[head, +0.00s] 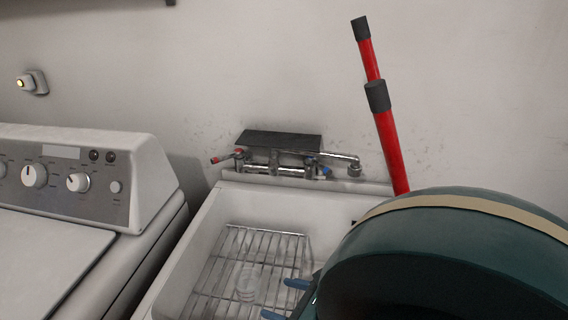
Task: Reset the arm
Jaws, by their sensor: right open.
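My right gripper (284,300) shows at the bottom centre as two blue fingertips, set apart from each other with nothing seen between them. It is over the right part of the white utility tub (205,235). The rest of this gripper is hidden behind my large dark green right arm (430,245), which fills the lower right. My left arm and left gripper are not in view.
A wire rack (228,258) lies in the tub, with a clear, hard-to-make-out round thing at it. A faucet (285,165) is at the back wall. A white washer (80,190) stands left. A red pole (388,145) leans behind my arm.

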